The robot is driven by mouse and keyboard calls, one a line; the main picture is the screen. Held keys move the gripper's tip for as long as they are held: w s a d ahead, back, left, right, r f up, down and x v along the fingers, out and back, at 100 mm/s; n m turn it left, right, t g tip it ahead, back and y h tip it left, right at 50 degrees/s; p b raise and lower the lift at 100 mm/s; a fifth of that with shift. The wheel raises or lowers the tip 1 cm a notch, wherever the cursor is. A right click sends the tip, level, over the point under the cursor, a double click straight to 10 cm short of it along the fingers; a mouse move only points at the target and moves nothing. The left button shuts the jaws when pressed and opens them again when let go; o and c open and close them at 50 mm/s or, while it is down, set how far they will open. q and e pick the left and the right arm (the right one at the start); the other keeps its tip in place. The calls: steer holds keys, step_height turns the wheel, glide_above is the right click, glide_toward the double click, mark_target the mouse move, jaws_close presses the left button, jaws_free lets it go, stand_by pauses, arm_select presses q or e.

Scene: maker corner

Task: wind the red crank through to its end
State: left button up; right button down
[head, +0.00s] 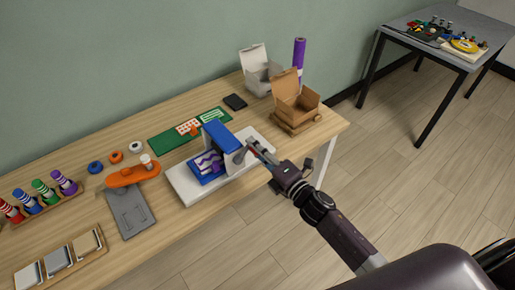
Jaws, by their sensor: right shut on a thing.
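A blue machine (219,134) stands on a white base plate (188,189) at the front edge of the wooden table. A blue block with purple and white stripes (207,165) sits at its left side. A grey crank arm (240,156) shows on its right side. My right gripper (257,148) comes in from the lower right and is shut at the end of that crank arm. A little of the red crank (254,152) shows between its fingers; they hide most of the handle. My left gripper is not in view.
Left of the machine are an orange device (132,176), a grey plate (130,213) and small coloured rolls. A green mat (168,141) lies behind. Open boxes (297,103) and a purple roll (299,54) stand to the right. A grey side table (455,53) stands apart.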

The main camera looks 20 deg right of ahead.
steer(key=shift+a+r+n, duration=0.45)
steer(key=shift+r+n, duration=0.05)
steer(key=shift+s+a, duration=0.1)
steer(key=c, duration=1.8)
jaws_free()
steer(key=shift+a+f, duration=0.1)
steer(key=shift+o, duration=0.2)
steer(key=shift+s+d+f, duration=0.1)
steer(key=shift+d, duration=0.1)
steer(key=shift+s+d, duration=0.15)
steer(key=shift+s, duration=0.15)
steer(key=v, duration=1.1)
steer(key=shift+s, duration=0.1)
steer(key=shift+c, duration=0.6)
